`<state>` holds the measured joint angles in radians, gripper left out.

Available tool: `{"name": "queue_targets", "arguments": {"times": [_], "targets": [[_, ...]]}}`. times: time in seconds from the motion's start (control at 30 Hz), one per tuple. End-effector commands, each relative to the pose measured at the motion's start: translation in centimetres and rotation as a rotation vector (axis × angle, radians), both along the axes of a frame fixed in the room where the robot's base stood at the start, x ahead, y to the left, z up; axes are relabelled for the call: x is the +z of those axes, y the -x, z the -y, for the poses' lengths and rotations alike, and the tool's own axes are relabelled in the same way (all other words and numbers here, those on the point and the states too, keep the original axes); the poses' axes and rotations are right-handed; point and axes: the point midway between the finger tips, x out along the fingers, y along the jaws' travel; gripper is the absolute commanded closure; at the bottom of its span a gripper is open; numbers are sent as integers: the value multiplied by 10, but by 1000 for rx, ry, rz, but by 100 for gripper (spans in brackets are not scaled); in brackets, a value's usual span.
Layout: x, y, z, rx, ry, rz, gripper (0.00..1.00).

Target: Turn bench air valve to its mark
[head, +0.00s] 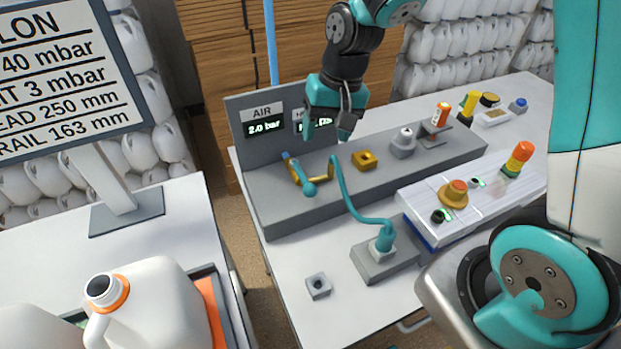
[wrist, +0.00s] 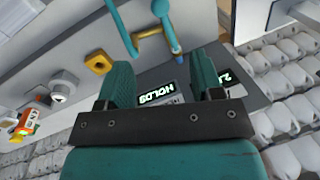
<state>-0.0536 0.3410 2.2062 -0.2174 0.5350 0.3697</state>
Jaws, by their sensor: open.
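A brass-coloured bent fitting (head: 331,172) with blue and teal parts lies on the grey bench ledge, below the AIR display (head: 264,126) that reads 2.0 bar. It also shows at the top of the wrist view (wrist: 148,35). A blue-teal piece (wrist: 166,22) with a rounded end crosses it. I cannot make out a mark. My gripper (head: 326,128) is open and empty, above the ledge in front of the panel, apart from the fitting. In the wrist view its two teal fingers (wrist: 163,80) point toward the panel and the ledge, with the fitting beyond them.
A teal hose (head: 347,200) runs from the fitting to a grey block (head: 380,262). A yellow square nut (head: 364,160) and a grey knob (head: 404,140) stand along the ledge. A second display (wrist: 160,92) is partly hidden by my gripper.

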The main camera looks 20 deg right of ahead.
Motion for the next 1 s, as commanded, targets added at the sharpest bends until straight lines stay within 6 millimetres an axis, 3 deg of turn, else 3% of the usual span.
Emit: {"name": "queue_targets", "arguments": {"times": [0.3, 0.6, 0.8, 1.0], "targets": [[-71, 0, -14, 3, 0, -8, 40], [-126, -3, -24, 4, 1, -5, 40], [-146, -4, -28, 4, 1, -1, 40], [-151, -5, -29, 4, 0, 0, 40]]}}
